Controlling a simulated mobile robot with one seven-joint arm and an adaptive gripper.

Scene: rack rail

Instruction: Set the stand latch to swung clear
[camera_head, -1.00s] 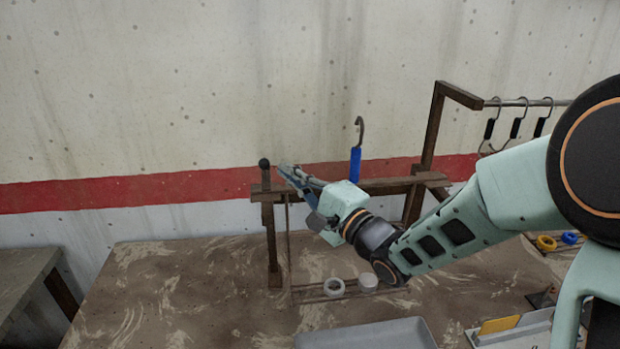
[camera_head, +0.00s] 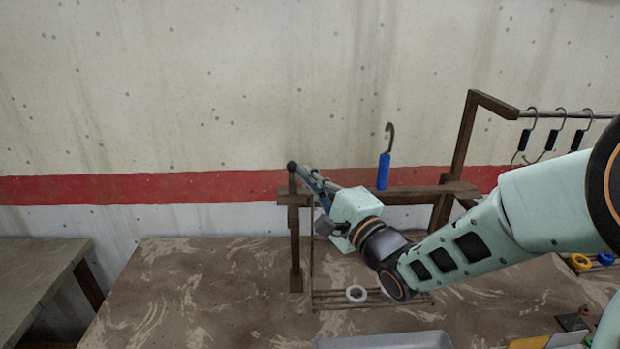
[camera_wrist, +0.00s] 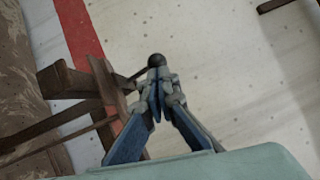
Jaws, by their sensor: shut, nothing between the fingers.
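The stand latch shows as a dark lever with a round black knob (camera_head: 292,166), standing upright at the left end of the wooden stand's rail (camera_head: 410,196). In the wrist view the black knob (camera_wrist: 156,60) is just beyond my fingertips. My gripper (camera_head: 304,171) is shut and empty, its tips beside the knob on its right. In the wrist view my gripper (camera_wrist: 157,78) has its blue-grey fingers together, partly covering the lever below the knob. I cannot tell whether the tips touch it.
A hook with a blue handle (camera_head: 384,172) stands at the rail. Several hooks hang from a metal bar (camera_head: 575,115) at the right. The bench's left part is clear.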

